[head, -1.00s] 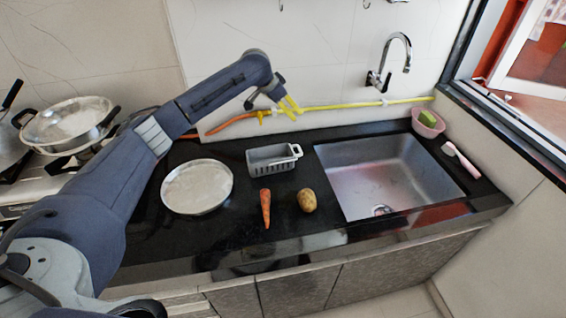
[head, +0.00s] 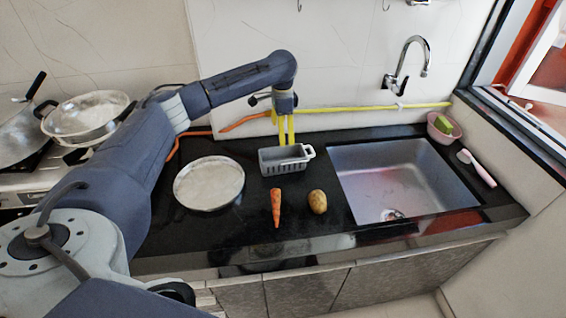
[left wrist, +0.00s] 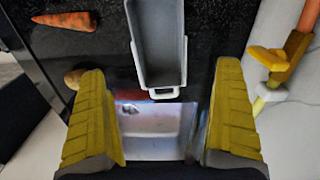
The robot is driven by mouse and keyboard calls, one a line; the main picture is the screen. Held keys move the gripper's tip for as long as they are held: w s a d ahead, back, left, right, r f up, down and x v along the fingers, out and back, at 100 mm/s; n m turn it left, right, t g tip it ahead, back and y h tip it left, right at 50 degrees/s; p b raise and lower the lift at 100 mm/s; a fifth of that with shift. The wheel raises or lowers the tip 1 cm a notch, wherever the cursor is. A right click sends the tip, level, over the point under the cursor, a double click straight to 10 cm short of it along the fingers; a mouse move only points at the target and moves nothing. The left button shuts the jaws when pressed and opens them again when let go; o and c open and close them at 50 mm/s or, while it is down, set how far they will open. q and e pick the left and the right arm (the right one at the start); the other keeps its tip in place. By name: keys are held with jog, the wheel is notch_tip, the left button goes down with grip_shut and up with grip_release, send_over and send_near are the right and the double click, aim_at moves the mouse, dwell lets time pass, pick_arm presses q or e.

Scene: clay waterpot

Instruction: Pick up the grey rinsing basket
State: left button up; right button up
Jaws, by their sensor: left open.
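The grey rinsing basket (head: 283,163) stands on the black counter between the round metal plate and the sink, its handle toward the sink. In the left wrist view the basket (left wrist: 158,45) is at the top centre, its handle end toward the fingers. My left gripper (head: 287,140) points down with yellow fingers, just above and behind the basket in the head view. In the left wrist view its two fingers (left wrist: 163,120) are wide apart and empty, with the basket's handle end close to the gap. Contact between fingers and basket does not show. My right gripper is not in view.
A carrot (head: 276,205) and a potato (head: 317,201) lie in front of the basket. The metal plate (head: 209,184) is to the left, the sink (head: 398,182) to the right. A yellow pipe (head: 350,108) runs along the wall behind.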

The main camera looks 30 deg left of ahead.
pick_arm(q)
send_near(282, 158)
jog(key=shift+s+d+f, duration=0.35)
jog(key=shift+s+f, duration=0.2)
jog(key=shift+f, duration=0.6)
jog(key=shift+s+d+f, duration=0.4)
jog(key=shift+s+f, duration=0.1)
jog(key=shift+f, duration=0.6)
jog(key=shift+s+d+f, duration=0.35)
jog(key=shift+s+f, duration=0.2)
jog(key=shift+f, duration=0.6)
jog(key=shift+c, duration=0.4)
jog(key=shift+r, duration=0.1)
jog(key=c, duration=1.3)
